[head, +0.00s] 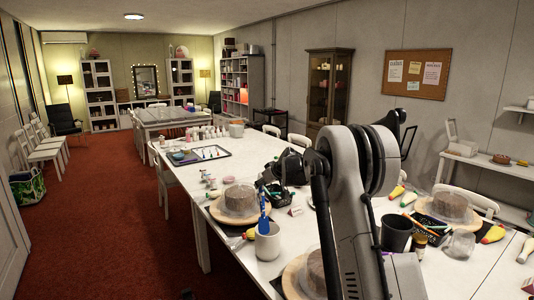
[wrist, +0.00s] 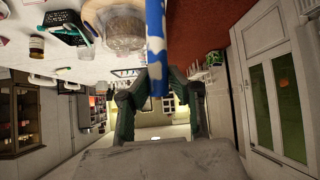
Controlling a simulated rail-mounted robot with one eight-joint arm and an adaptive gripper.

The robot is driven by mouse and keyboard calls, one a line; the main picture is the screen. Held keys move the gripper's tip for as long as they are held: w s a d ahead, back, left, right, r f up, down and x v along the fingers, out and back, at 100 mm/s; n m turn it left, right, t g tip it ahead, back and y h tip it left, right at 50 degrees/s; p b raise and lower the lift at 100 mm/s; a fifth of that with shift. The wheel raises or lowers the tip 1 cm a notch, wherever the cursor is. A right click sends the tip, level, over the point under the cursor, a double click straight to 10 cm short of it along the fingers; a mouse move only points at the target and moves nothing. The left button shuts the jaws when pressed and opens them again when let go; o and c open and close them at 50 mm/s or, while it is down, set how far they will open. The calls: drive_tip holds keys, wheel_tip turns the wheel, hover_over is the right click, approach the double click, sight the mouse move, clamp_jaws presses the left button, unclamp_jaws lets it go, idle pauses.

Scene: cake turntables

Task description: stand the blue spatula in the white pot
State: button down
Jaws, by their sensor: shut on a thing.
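The blue spatula (head: 264,213) is upright in the head view, with its lower end at the mouth of the white pot (head: 267,246). How deep it sits inside is hidden by the pot's wall. My dark gripper (head: 274,177) is just above and behind the pot, at the spatula's upper end. In the wrist view, the blue-and-white spatula (wrist: 156,48) runs from the top edge to between the fingers of my gripper (wrist: 157,96), which is shut on it. The pot does not show in the wrist view.
The white table (head: 225,262) holds a cake on a turntable (head: 239,198) behind the pot and another turntable (head: 292,280) in front, partly behind my arm. A black basket (head: 277,195) stands behind the pot. A dark cup (head: 396,233) is to the right.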

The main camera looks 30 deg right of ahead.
drive_tip(key=w+d+r+t+h+p, duration=0.1)
drive_tip(key=w+d+r+t+p, duration=0.15)
drive_tip(key=w+d+r, duration=0.4)
wheel_tip(320, 180, down, 17)
drive_tip(key=b, duration=0.9)
drive_tip(key=shift+s+a, duration=0.25)
drive_tip(key=shift+a, duration=0.15)
idle(0.6)
drive_tip(key=shift+f, duration=0.1)
drive_tip(key=c, duration=1.6)
unclamp_jaws()
drive_tip(key=v, duration=1.2)
